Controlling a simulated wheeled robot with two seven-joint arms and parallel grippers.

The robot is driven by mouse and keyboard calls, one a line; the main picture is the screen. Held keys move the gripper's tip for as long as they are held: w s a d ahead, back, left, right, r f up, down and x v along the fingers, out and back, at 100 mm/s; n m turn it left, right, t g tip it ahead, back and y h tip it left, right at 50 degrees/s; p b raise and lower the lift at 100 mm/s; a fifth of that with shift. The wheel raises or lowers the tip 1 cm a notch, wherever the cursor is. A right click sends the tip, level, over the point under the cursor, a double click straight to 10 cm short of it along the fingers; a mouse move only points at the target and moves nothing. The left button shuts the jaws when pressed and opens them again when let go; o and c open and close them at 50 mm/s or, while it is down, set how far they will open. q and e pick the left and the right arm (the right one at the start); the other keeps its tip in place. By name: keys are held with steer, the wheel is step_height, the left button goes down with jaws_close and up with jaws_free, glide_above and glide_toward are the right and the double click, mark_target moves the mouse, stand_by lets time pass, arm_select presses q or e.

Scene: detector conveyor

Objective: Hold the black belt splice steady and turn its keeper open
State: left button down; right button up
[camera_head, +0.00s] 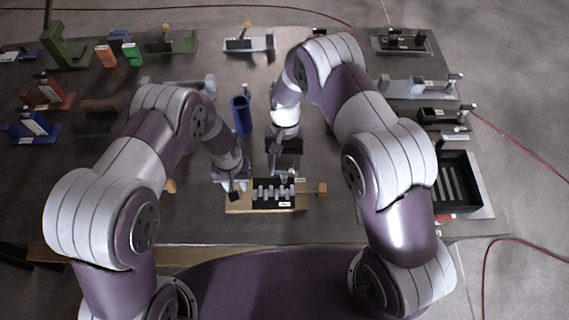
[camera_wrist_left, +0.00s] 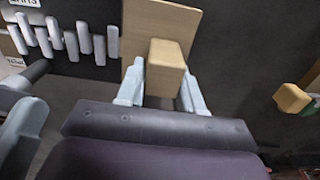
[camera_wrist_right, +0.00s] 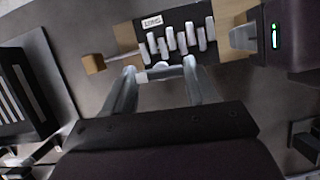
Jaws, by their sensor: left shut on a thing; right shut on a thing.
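The black belt splice (camera_head: 262,195), a black plate with several silver fingers, lies on a tan base (camera_head: 240,209) near the table's front. It also shows in the left wrist view (camera_wrist_left: 71,30) and right wrist view (camera_wrist_right: 185,53). My left gripper (camera_wrist_left: 162,88) is shut on a tan block (camera_wrist_left: 166,60) at the base's left end. A rod with a tan knob (camera_head: 322,188) sticks out on the right. I cannot tell which part is the keeper.
A blue holder (camera_head: 241,115) stands behind the splice. A black slotted tray (camera_head: 472,160) is at the right edge. Fixtures line the back and both sides. A loose tan piece (camera_wrist_left: 292,98) lies left of the splice. The table around the base is mostly clear.

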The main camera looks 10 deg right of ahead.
steer(key=shift+n+h, duration=0.3)
steer(key=shift+n, duration=0.2)
steer(key=o, duration=1.1)
steer(key=shift+c, duration=0.2)
arm_select(q)
steer(key=c, duration=0.6)
jaws_free()
steer(key=shift+c, duration=0.2)
